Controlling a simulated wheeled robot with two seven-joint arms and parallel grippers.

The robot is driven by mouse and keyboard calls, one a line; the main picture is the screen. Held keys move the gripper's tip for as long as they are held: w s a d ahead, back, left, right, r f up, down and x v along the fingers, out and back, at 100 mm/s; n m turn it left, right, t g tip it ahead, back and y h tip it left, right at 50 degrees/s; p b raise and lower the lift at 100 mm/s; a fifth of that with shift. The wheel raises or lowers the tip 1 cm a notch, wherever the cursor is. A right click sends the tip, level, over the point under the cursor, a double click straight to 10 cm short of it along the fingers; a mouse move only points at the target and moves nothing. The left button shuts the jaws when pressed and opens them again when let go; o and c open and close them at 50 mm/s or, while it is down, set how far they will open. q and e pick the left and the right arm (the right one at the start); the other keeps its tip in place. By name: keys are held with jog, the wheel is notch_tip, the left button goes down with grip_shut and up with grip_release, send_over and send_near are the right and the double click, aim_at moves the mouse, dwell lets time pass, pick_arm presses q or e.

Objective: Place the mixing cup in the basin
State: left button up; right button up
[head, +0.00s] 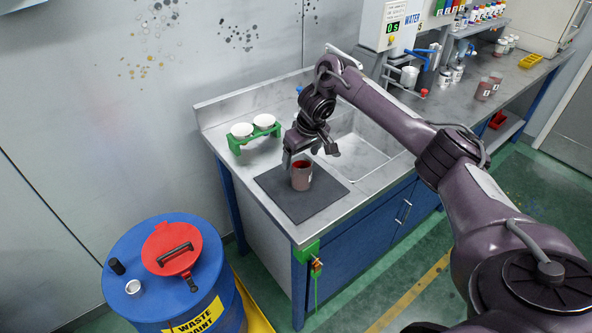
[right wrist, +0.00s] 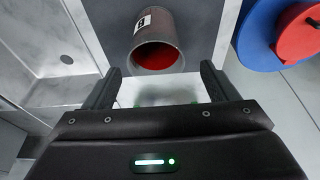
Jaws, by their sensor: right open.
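The mixing cup (head: 301,176), grey-brown with red inside, stands upright on a dark mat (head: 277,191) at the front left of the counter. In the right wrist view the cup (right wrist: 158,36) shows a white label and its red inside, just beyond the fingertips. My right gripper (head: 310,156) is open and empty, above and close to the cup, with its fingers apart. It also shows in the right wrist view (right wrist: 160,70). The basin (head: 362,158) is sunk into the counter right of the mat, partly hidden by my right arm. My left gripper is not in view.
A green rack (head: 254,137) with two white cups stands behind the mat. A blue waste drum (head: 140,273) with a red lid (head: 171,247) stands on the floor at left. A water dispenser (head: 392,30) and several paint containers are at the back right.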

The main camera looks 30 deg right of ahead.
aim_at(300, 171)
notch_tip(300, 171, down, 4)
jog(key=shift+r+b, duration=0.2)
jog(key=shift+b, duration=0.8)
jog(key=x, duration=0.3)
jog(key=shift+d, duration=0.25)
jog(key=shift+f, duration=0.25)
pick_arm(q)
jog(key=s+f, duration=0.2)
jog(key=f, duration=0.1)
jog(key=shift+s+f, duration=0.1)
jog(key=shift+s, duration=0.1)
pick_arm(e)
jog(key=c, duration=1.1)
